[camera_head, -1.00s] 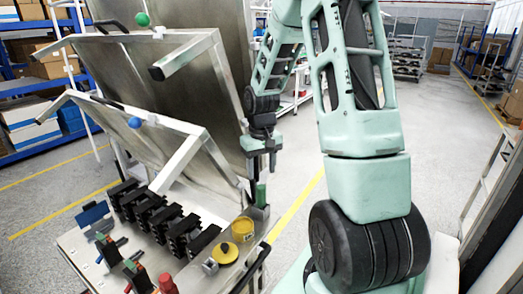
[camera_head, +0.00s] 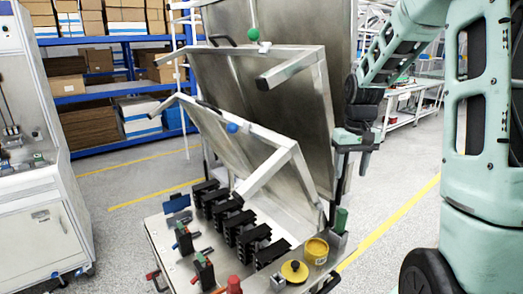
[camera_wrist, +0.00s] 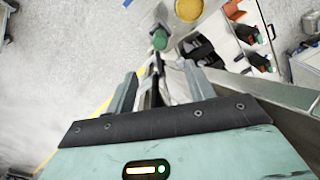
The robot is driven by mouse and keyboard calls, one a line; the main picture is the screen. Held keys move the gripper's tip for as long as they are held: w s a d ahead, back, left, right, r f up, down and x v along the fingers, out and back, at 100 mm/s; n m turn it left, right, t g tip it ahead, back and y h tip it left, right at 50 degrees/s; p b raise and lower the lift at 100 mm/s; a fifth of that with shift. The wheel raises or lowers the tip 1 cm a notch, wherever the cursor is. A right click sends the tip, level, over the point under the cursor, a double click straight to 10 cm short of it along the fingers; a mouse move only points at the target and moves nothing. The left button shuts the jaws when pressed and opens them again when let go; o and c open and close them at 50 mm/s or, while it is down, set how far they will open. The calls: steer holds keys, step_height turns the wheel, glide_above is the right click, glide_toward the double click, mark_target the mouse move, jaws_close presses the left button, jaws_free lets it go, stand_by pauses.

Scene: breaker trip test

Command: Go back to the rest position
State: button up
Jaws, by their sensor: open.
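My gripper (camera_head: 354,158) is at the right edge of the metal test cart (camera_head: 335,262), above its near right corner. The black breakers (camera_head: 238,228) stand in a row on the cart. Two tilted metal panels rise behind them, one with a blue ball (camera_head: 232,128), one with a green ball (camera_head: 253,34).
A white cabinet (camera_head: 45,240) stands at left, with blue shelving (camera_head: 120,38) behind. The floor right of the cart is clear.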

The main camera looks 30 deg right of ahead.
steer(key=s+a+f+n+b, duration=0.1)
steer(key=a+f+n+b, duration=0.15)
steer(key=a, duration=1.05)
steer(key=a+f+n+b, duration=0.1)
steer(key=a+n, duration=0.3)
steer(key=a, duration=0.9)
steer(key=s+a+f+n+b, duration=0.1)
steer(key=s+a+f+n, duration=0.1)
steer(key=s+a, duration=0.5)
steer(key=s+a+f+n+b, duration=0.1)
steer(key=s+a+f+n, duration=0.1)
steer(key=s+a+n, duration=0.2)
steer(key=s+a, duration=0.3)
steer(key=s, duration=0.2)
steer(key=shift+a+f+y+b, duration=0.25)
steer(key=shift+a+y+b, duration=0.05)
steer(key=shift+b, duration=0.05)
